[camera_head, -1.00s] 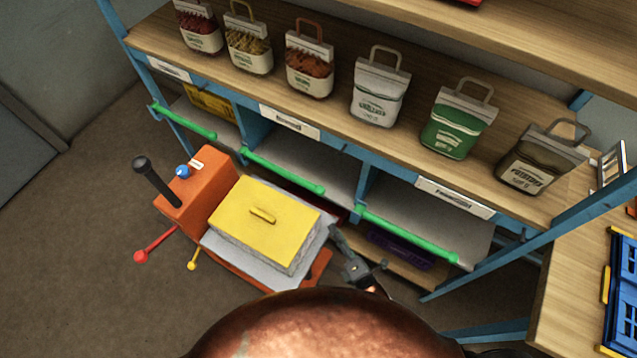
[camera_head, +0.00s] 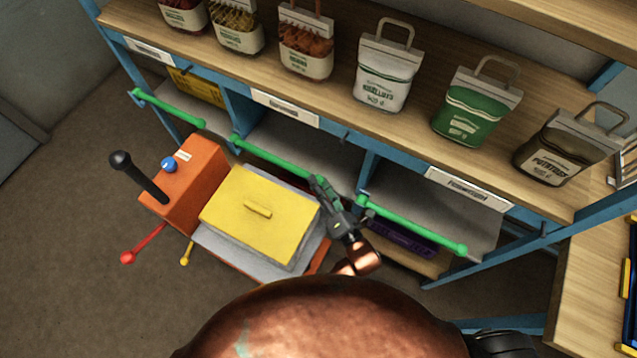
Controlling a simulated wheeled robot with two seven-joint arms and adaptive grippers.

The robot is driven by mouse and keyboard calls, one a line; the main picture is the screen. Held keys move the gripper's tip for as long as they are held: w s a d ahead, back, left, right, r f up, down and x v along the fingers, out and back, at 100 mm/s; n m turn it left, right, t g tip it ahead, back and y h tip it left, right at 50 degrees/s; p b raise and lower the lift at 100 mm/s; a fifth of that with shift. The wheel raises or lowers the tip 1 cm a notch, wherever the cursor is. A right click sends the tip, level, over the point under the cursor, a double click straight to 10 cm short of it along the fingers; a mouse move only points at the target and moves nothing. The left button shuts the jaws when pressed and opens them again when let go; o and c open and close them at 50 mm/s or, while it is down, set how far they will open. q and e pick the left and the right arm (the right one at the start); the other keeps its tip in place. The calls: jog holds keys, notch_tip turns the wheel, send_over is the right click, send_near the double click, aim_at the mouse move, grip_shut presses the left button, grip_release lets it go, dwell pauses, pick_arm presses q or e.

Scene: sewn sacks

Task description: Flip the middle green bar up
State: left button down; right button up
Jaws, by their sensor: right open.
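Three green bars run along the front of the shelf's lower bays. The middle green bar (camera_head: 272,158) slants down to the right, behind the orange machine, with its right end by my gripper. The left green bar (camera_head: 168,107) and the right green bar (camera_head: 412,226) flank it. My right gripper (camera_head: 318,186) is open, with its fingertips at the right end of the middle bar; I cannot tell whether they touch it. My left gripper is not in view.
An orange machine with a yellow-lidded box (camera_head: 258,215) stands before the middle bay, close to my gripper. Several sacks, including a green sack (camera_head: 474,105), stand on the wooden shelf (camera_head: 340,118) above. A purple crate (camera_head: 402,240) lies low under the right bar.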

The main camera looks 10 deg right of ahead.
grip_shut()
dwell(0.7)
